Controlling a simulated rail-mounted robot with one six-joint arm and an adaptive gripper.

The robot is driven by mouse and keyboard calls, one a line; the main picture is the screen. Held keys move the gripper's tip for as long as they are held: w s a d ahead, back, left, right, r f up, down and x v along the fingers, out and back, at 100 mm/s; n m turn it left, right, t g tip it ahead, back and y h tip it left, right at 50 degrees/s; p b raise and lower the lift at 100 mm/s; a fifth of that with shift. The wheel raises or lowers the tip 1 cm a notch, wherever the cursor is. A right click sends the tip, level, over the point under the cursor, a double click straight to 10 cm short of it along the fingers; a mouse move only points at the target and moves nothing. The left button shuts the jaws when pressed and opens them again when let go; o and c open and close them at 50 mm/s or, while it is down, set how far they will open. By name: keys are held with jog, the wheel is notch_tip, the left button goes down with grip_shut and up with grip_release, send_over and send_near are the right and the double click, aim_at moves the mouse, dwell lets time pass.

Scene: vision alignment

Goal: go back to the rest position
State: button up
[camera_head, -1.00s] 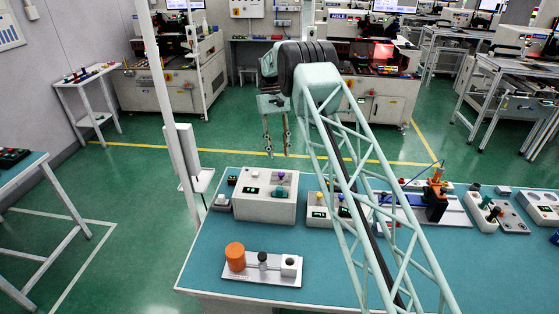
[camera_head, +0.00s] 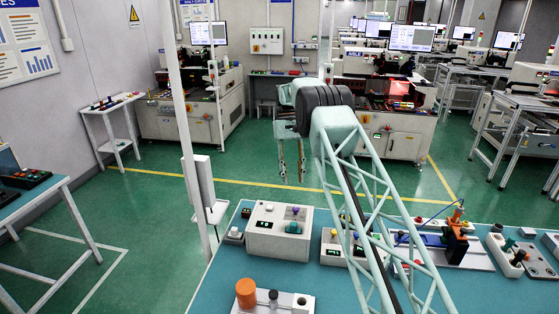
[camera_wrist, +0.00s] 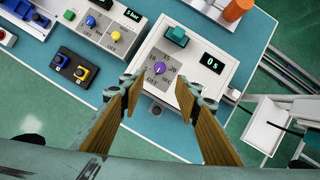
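My gripper (camera_head: 291,180) hangs fingers-down, high up and, in the picture, beyond the back edge of the teal worktable (camera_head: 215,285). Its two fingers are apart with nothing between them. In the wrist view the open fingertips (camera_wrist: 160,90) frame a white timer box (camera_wrist: 215,55) with a purple knob (camera_wrist: 159,68), a teal button (camera_wrist: 176,36) and a display reading 0 s. They look down on it from above, apparently without touching. The timer box also shows in the head view (camera_head: 265,240).
A white plate with an orange cylinder (camera_head: 246,293) is at the table's front. A box with yellow and blue knobs (camera_head: 332,250) and an orange-topped device (camera_head: 457,238) stand to the right. A white post (camera_head: 187,120) with a panel rises left of the table.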

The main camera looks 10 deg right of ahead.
jog(key=s+r+t+b, duration=0.1)
jog(key=s+r, duration=0.4)
jog(key=r, duration=0.5)
jog(key=s+r+t+b, duration=0.15)
jog(key=s+r, duration=0.35)
jog(key=r, duration=0.5)
jog(key=s+r+t+b, duration=0.1)
jog(key=s+r+b, duration=0.1)
jog(key=s+r, duration=0.5)
jog(key=s+r+t+b, duration=0.1)
jog(key=s+r, duration=0.3)
jog(key=s, duration=0.8)
jog(key=s+d+t+b, duration=0.1)
jog(key=s+t+b, duration=0.15)
jog(key=s, duration=1.85)
jog(key=s+f+b, duration=0.1)
jog(key=s+f, duration=0.2)
jog(key=s, duration=0.4)
jog(key=s+f+t+b, duration=0.1)
jog(key=s+f, duration=0.3)
jog(key=s, duration=0.3)
jog(key=s+f+m, duration=0.1)
jog(key=s+f, duration=0.2)
jog(key=s, duration=0.3)
jog(key=shift+s+f+t+b, duration=0.2)
jog(key=shift+s+t+b, duration=0.1)
jog(key=shift+s+b, duration=0.1)
